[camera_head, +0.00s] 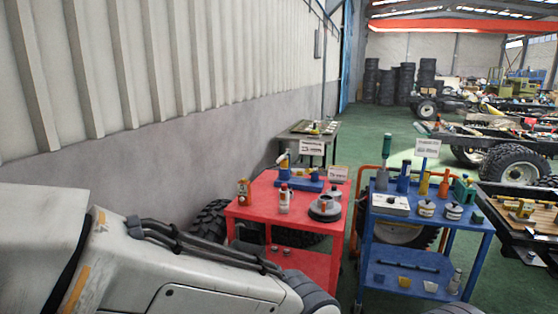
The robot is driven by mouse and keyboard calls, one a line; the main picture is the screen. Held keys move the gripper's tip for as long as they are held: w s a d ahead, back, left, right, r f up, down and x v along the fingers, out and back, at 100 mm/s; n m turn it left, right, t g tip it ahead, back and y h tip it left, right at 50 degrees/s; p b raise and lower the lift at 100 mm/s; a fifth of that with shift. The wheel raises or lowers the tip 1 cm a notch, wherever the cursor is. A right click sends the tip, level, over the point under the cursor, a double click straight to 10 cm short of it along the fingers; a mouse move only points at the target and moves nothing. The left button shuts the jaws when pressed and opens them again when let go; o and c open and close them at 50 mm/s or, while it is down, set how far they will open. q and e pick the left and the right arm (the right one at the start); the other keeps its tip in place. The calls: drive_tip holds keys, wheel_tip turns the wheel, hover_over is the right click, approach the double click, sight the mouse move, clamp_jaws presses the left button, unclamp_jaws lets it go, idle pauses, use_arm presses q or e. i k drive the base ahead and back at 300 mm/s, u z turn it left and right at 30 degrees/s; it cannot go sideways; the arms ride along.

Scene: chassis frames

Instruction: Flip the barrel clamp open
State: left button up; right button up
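I cannot make out the barrel clamp for certain at this size. A blue fixture (302,184) stands at the back of the red table (262,216), with small upright parts on it. I cannot tell whether it is the clamp, or whether anything on it is open or closed. My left arm comes in from the left across the lower foreground, well in front of the red table and apart from it. Its gripper is not visible. My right gripper is not visible either.
An orange bottle (244,192), a white bottle (284,200) and a round grey disc (325,208) stand on the red table. A blue cart (420,228) with tools and cans stands to the right. A wall (150,150) runs along the left.

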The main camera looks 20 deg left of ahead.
sight(283, 156)
drive_tip(key=u, duration=0.6)
drive_tip(key=i, duration=2.5)
